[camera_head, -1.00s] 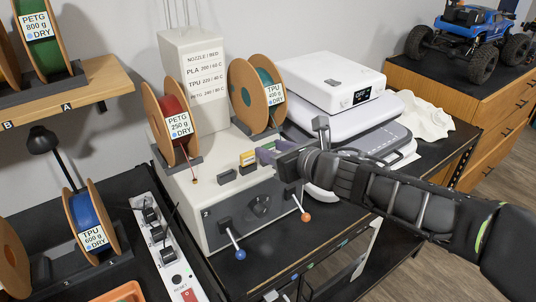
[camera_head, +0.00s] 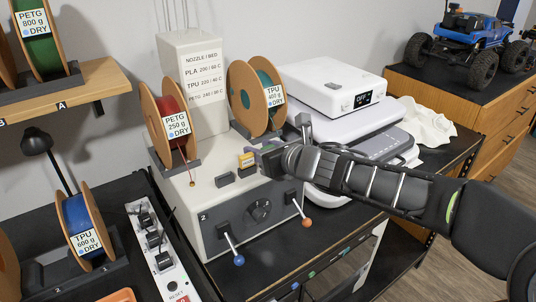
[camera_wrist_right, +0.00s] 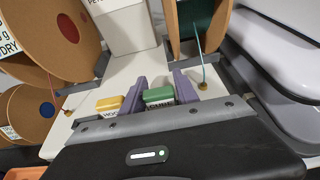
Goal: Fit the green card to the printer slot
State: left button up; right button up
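The green card (camera_wrist_right: 159,95) shows in the right wrist view between the two purple fingers of my right gripper (camera_wrist_right: 160,88). The fingers flank it closely with little or no gap; I cannot tell whether they press on it. In the head view the right gripper (camera_head: 270,150) reaches in from the right over the printer's (camera_head: 222,215) top, and hides the green card. A yellow card (camera_head: 246,160) stands upright just left of the gripper; it also shows in the wrist view (camera_wrist_right: 109,104). A small dark block (camera_head: 225,180), perhaps a slot, sits on the printer's front top edge. My left gripper is out of view.
A red filament spool (camera_head: 168,125) and a teal spool (camera_head: 250,95) stand on the printer, close around the gripper. Levers with blue (camera_head: 239,260) and orange (camera_head: 307,222) knobs project from its front. A white device (camera_head: 330,85) stands to the right.

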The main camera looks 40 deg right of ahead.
grip_shut()
dwell(0.4)
jog(key=shift+r, duration=0.15)
notch_tip(320, 180, up, 8)
jog(key=p, duration=0.7)
jog(key=shift+d+r, duration=0.1)
notch_tip(320, 180, up, 10)
jog(key=shift+f, duration=0.25)
